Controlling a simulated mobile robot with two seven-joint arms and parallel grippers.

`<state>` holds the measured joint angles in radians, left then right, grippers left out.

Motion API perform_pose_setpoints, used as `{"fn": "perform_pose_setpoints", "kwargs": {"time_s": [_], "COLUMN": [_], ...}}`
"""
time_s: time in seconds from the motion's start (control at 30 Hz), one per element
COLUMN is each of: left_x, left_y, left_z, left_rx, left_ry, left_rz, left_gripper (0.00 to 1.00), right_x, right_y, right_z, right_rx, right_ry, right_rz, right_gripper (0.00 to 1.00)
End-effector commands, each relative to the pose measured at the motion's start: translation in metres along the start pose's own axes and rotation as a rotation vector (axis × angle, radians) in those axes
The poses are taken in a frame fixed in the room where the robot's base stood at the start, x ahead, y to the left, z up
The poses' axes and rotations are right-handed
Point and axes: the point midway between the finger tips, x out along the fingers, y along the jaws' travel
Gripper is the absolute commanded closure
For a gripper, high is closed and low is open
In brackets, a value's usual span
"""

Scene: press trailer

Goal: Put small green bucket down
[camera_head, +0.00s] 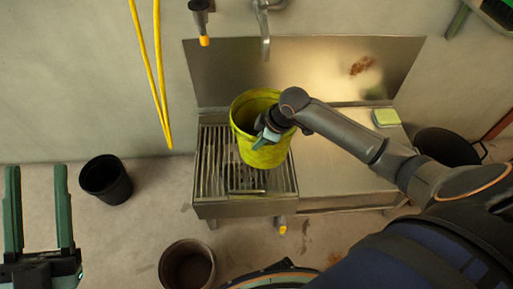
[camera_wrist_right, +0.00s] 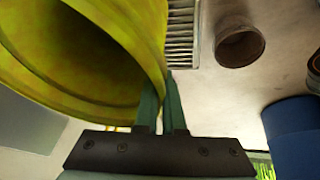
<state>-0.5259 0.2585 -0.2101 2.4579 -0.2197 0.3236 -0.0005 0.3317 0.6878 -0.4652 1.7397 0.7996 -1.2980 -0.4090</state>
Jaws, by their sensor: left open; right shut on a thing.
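The small green bucket (camera_head: 252,112), yellow-green and scuffed, appears over the slatted grate (camera_head: 215,170) of the metal sink in the head view. It is roughly upright with its opening towards the camera. I cannot tell whether its base touches the grate. My right gripper (camera_head: 265,138) is shut on the bucket's near-side rim. In the right wrist view, the bucket (camera_wrist_right: 140,25) fills the upper left and its rim runs between the fingers of my right gripper (camera_wrist_right: 168,85). My left gripper (camera_head: 38,170) is open and empty at the lower left, away from the bucket.
A tap (camera_head: 264,35) hangs above the sink. The metal counter (camera_head: 335,165) right of the grate holds a green-yellow sponge (camera_head: 386,118). Black bucket (camera_head: 106,180) and brown bucket (camera_head: 187,267) stand on the floor; a black tub (camera_head: 447,147) is at right. Yellow hose (camera_head: 150,75) hangs left.

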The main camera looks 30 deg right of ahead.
Motion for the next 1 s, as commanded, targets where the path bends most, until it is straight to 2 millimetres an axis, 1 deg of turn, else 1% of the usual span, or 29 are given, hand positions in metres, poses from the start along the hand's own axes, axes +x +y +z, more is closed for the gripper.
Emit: {"fn": "perform_pose_setpoints", "kwargs": {"time_s": [0.07, 0.1, 0.17, 0.2, 0.23, 0.3, 0.4, 0.57, 0.6, 0.7, 0.77, 0.83, 1.0], "left_x": [-0.001, -0.005, -0.008, -0.011, -0.012, -0.014, -0.015, -0.018, -0.019, -0.023, -0.025, -0.025, -0.024], "left_y": [0.0, 0.003, 0.005, 0.007, 0.008, 0.01, 0.011, 0.013, 0.013, 0.016, 0.017, 0.017, 0.017], "left_z": [-0.02, -0.027, -0.042, -0.034, -0.031, -0.028, -0.025, -0.021, -0.019, -0.014, -0.011, -0.011, -0.013], "left_rx": [0.024, 0.034, 0.049, 0.037, 0.031, 0.021, 0.013, 0.006, 0.002, -0.008, -0.015, -0.02, -0.022], "left_ry": [0.09, 0.142, 0.214, 0.197, 0.193, 0.19, 0.188, 0.186, 0.185, 0.184, 0.183, 0.183, 0.182], "left_rz": [0.006, 0.012, 0.019, 0.019, 0.02, 0.02, 0.021, 0.022, 0.022, 0.023, 0.022, 0.022, 0.023], "left_gripper": [0.5, 0.5, 0.5, 0.5, 0.5, 0.5, 0.5, 0.5, 0.5, 0.5, 0.5, 0.5, 0.5], "right_x": [0.008, 0.023, 0.035, 0.043, 0.047, 0.055, 0.061, 0.069, 0.074, 0.089, 0.096, 0.098, 0.096], "right_y": [0.009, 0.014, 0.022, 0.027, 0.03, 0.036, 0.041, 0.045, 0.047, 0.044, 0.043, 0.043, 0.043], "right_z": [-0.001, 0.003, 0.006, 0.007, 0.008, 0.009, 0.01, 0.012, 0.013, 0.021, 0.023, 0.024, 0.024], "right_rx": [0.001, 0.003, 0.003, 0.003, 0.002, 0.001, 0.0, 0.0, 0.001, 0.0, 0.0, 0.0, -0.001], "right_ry": [0.004, 0.003, 0.003, 0.003, 0.003, 0.003, 0.004, 0.003, 0.003, 0.001, 0.001, 0.003, 0.003], "right_rz": [0.003, 0.001, 0.002, 0.002, 0.002, 0.003, 0.002, 0.001, 0.001, 0.0, 0.001, 0.003, 0.003], "right_gripper": [1.0, 1.0, 1.0, 1.0, 1.0, 1.0, 1.0, 1.0, 1.0, 1.0, 1.0, 1.0, 1.0]}}
